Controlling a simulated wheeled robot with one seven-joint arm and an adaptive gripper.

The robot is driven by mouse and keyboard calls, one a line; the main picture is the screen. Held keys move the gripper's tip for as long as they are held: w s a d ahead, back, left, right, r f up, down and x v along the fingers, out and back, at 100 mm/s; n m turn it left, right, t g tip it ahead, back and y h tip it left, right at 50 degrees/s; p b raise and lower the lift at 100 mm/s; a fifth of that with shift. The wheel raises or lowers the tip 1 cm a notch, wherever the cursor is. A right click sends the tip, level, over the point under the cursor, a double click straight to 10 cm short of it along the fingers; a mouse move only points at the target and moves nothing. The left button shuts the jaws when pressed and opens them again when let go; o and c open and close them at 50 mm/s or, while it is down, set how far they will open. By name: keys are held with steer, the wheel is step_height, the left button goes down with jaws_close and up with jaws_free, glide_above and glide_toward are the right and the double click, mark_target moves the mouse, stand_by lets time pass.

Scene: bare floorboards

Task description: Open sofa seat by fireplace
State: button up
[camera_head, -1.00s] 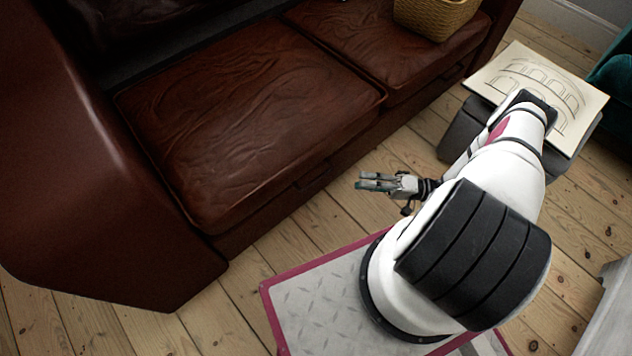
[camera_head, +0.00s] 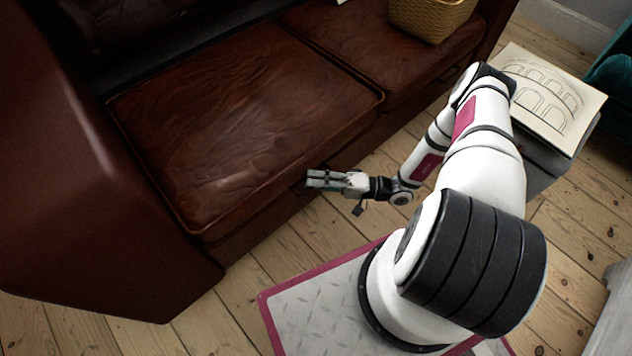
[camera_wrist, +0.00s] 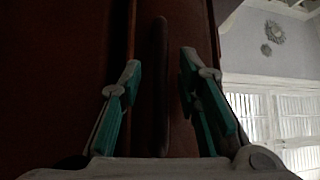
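The brown leather sofa fills the left and top of the head view, with a near seat cushion (camera_head: 245,115) and a second one behind it. A dark handle shows on the sofa's front panel, partly hidden by my gripper in the head view; in the wrist view the handle (camera_wrist: 161,85) is a long dark bar between my fingers. My gripper (camera_head: 310,181) is at the sofa front, just below the cushion edge. Its two green-padded fingers (camera_wrist: 159,80) are apart, one on each side of the handle, with gaps visible. No fireplace is in view.
A wicker basket (camera_head: 432,18) sits on the far seat. A dark stool bearing a drawing of arches (camera_head: 545,95) stands to the right, close to my arm. A teal chair (camera_head: 612,75) is at the right edge. Bare floorboards (camera_head: 280,238) lie before the sofa.

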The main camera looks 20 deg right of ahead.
steer(key=shift+a, duration=0.1)
jaws_close()
steer(key=shift+r, duration=0.1)
steer(key=shift+r+p, duration=0.55)
steer(key=shift+p, duration=0.05)
step_height(320, 180, up, 27)
steer(key=w+m+g+h+p, duration=0.2)
steer(key=m+h+p, duration=0.15)
steer(key=p, duration=1.95)
steer(key=w+a+r+p, duration=0.1)
steer(key=w+r, duration=0.3)
steer(key=r, duration=0.4)
steer(key=w+a+r+m+g+h+p, duration=0.1)
steer(key=w+r+p, duration=0.3)
steer(key=r, duration=0.4)
steer(key=w+a+r+m+p, duration=0.1)
steer(key=w+a+r+p, duration=0.1)
steer(key=r, duration=0.6)
steer(key=w+p, duration=0.1)
steer(key=w, duration=0.1)
steer(key=shift+w+a+r+g, duration=0.2)
steer(key=shift+w+a+g, duration=0.1)
steer(key=shift+w+g, duration=0.1)
steer(key=shift+h, duration=0.25)
